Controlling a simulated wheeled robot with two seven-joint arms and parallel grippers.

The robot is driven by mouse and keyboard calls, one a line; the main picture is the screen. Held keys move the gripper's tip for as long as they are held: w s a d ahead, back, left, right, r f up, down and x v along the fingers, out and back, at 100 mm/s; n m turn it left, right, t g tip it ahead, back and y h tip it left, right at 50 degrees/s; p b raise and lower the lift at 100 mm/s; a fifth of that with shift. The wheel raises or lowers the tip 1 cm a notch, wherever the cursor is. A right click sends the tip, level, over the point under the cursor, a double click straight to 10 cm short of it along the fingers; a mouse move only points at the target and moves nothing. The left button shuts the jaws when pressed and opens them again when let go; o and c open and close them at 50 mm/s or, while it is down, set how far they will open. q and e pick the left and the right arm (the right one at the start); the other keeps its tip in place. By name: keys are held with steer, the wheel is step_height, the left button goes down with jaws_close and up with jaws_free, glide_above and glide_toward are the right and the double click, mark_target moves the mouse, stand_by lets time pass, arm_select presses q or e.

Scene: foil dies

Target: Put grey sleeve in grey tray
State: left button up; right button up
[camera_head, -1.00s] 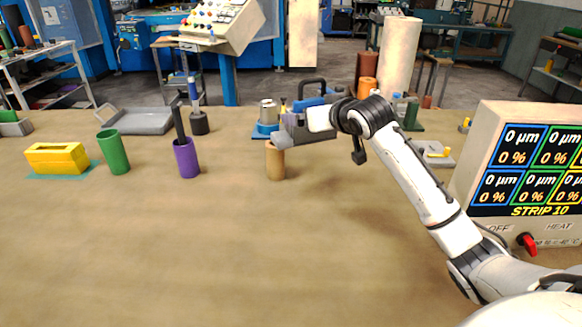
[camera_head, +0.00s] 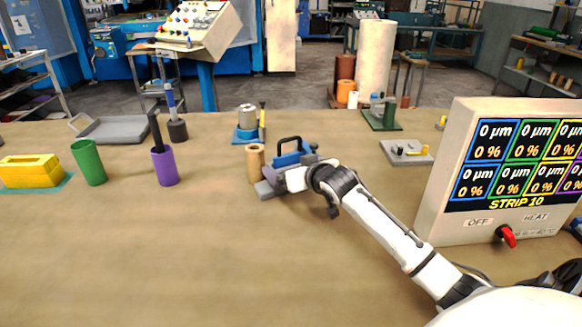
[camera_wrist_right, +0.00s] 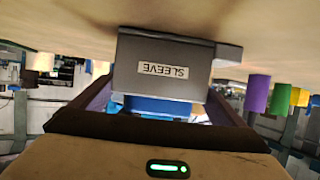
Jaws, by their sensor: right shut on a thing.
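I cannot tell whether the sleeve touches the table. The grey tray (camera_head: 118,129), shallow with a handle, lies at the back left and looks empty. My left gripper is not in view.
A tan cylinder (camera_head: 255,163) stands close left of the sleeve. A purple cup (camera_head: 165,167) with a dark stick, a green cup (camera_head: 89,163) and a yellow block (camera_head: 30,171) stand further left. A display box (camera_head: 450,225) is at right. The front table is clear.

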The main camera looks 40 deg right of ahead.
steer(key=shift+r, duration=0.2)
steer(key=o, duration=0.9)
steer(key=shift+f, duration=0.25)
steer(key=shift+r, duration=0.1)
